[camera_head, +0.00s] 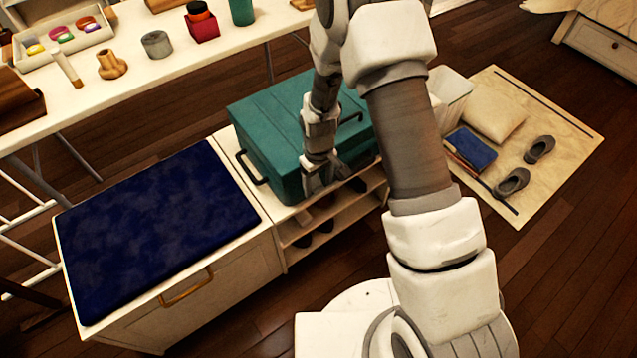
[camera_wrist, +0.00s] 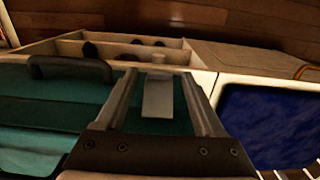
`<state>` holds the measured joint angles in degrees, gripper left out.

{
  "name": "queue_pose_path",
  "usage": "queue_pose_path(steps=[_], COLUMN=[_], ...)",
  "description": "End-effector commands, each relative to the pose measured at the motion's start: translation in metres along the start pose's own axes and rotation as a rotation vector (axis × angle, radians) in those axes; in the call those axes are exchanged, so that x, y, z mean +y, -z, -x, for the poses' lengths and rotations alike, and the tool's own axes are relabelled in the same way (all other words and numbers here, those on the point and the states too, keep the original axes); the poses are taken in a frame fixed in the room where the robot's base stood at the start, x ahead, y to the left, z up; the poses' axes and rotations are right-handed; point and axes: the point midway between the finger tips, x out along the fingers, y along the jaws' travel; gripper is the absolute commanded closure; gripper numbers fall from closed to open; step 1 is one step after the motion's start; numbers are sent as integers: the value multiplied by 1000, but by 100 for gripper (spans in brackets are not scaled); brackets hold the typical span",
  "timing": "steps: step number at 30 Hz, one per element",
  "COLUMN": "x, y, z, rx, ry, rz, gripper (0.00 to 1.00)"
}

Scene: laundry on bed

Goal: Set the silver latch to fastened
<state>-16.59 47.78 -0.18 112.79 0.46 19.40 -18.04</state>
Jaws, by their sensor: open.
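A teal chest (camera_head: 262,118) with black handles sits on a low cream shelf unit. In the wrist view its teal surface (camera_wrist: 45,112) fills the left side. The silver latch (camera_wrist: 158,97) shows there as a pale grey plate between my fingers, with a small light piece just beyond its far end. I cannot tell whether the latch is fastened. My gripper (camera_wrist: 159,76) is open, a finger on either side of the latch in the picture; contact is unclear. In the head view my gripper (camera_head: 318,182) is at the chest's front, and the latch is hidden.
A cabinet with a dark blue cushion (camera_head: 160,225) stands left of the chest. Shelves (camera_head: 330,222) holding dark shoes lie below. A white table (camera_head: 130,72) with small items is behind. A white bin (camera_head: 452,92) and a mat (camera_head: 560,150) with slippers are right.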

Motion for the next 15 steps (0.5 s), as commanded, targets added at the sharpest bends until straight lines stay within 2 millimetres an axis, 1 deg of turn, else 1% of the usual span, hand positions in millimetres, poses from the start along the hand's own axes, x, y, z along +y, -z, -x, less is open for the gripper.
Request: queue_pose_path(steps=[3,5,6,11,12,15], x=[0,0,0,0,0,0], y=[0,0,0,0,0,0], z=[0,0,0,0,0,0], rx=[0,0,0,0,0,0], ry=[0,0,0,0,0,0], rz=[0,0,0,0,0,0], gripper=[30,41,48,77,84,100])
